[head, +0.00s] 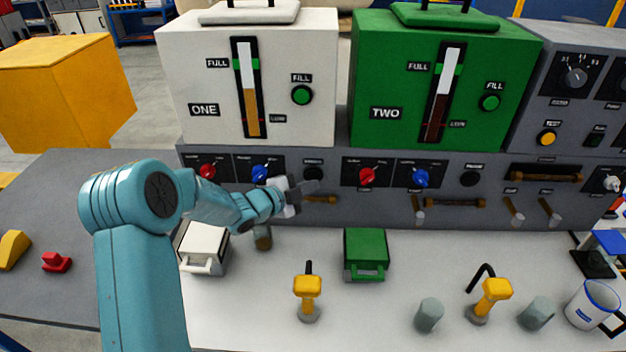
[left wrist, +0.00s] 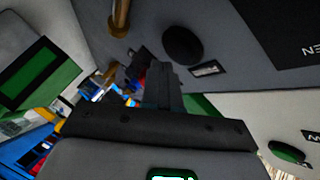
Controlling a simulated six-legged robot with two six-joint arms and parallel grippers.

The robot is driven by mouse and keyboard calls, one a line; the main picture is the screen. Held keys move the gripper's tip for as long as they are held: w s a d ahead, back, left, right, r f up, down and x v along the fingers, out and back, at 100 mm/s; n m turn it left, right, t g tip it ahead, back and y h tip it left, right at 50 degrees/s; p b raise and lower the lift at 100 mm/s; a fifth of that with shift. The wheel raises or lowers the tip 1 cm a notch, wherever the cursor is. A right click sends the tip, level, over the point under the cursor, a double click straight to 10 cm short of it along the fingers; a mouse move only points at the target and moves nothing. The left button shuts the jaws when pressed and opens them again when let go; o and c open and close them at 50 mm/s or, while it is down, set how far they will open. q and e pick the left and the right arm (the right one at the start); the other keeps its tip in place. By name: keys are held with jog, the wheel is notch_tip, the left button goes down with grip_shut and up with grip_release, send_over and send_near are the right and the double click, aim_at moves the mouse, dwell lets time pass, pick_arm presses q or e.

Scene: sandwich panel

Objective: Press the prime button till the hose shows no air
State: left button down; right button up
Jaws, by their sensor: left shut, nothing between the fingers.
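The panel (head: 340,163) carries a black round button (head: 313,173) below the white tank ONE (head: 190,75); its label is too small to read. A similar black button (head: 470,179) sits below the green tank TWO (head: 380,70). My left gripper (head: 314,188) is shut and empty, just below the first button. In the left wrist view the gripper (left wrist: 160,75) is beside and apart from a black button (left wrist: 182,46). A brown hose section (head: 322,199) shows partly behind the gripper; air in it cannot be made out. Another brown hose section (head: 455,203) lies right.
Red (head: 207,171) and blue (head: 260,172) knobs sit left of the gripper. The front bench has clear gaps.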

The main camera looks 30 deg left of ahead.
pick_arm(q)
jog(key=s+d+b, duration=0.1)
jog(key=s+b, duration=0.1)
jog(key=s, duration=0.1)
jog(key=s+d+b, duration=0.1)
jog(key=shift+s+d, duration=0.15)
jog(key=shift+d, duration=0.15)
dwell(0.4)
dwell(1.2)
